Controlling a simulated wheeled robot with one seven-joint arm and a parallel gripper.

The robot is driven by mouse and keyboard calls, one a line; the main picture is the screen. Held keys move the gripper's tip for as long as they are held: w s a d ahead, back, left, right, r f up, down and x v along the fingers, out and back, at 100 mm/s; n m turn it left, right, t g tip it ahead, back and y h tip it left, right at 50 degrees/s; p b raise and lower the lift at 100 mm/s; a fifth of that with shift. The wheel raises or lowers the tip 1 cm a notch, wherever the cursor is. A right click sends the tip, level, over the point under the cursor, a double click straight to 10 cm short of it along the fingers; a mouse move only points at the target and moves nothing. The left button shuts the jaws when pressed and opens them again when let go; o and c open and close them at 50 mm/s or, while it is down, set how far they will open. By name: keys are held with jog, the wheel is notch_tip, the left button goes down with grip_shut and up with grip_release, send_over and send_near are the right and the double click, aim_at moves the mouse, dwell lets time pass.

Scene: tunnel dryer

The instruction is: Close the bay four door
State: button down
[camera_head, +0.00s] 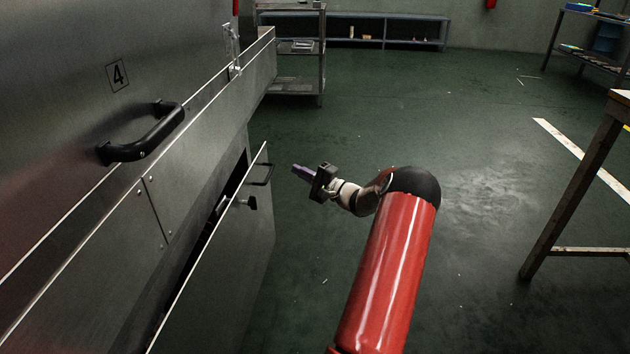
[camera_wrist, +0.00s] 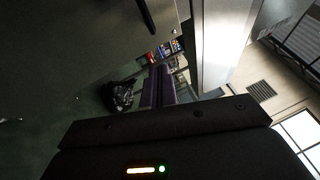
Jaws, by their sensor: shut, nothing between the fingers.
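A steel panel marked 4 (camera_head: 60,75) fills the upper left of the head view, with a thick black bar handle (camera_head: 140,137) on it. Below it, a lower steel door panel (camera_head: 225,262) stands ajar, with a dark gap behind it. This panel has a thin dark handle (camera_head: 262,174) and a black knob (camera_head: 250,203) near its far end. I cannot tell for sure which panel is the bay four door. My gripper (camera_head: 299,171) is shut and empty, to the right of the lower panel's handle and apart from it.
A steel ledge (camera_head: 200,115) runs along the dryer above the lower panel. A metal rack (camera_head: 322,60) and a long low shelf (camera_head: 405,43) stand at the back. A table leg (camera_head: 575,195) is at the right. The green floor around my arm is clear.

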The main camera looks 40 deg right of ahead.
jog(key=shift+w+a+r, duration=0.3)
jog(key=shift+w+a, duration=0.3)
jog(key=shift+a, duration=0.3)
jog(key=shift+w+a+r, duration=0.3)
jog(key=shift+w+a, duration=0.3)
jog(key=shift+a, duration=0.3)
jog(key=shift+w, duration=0.1)
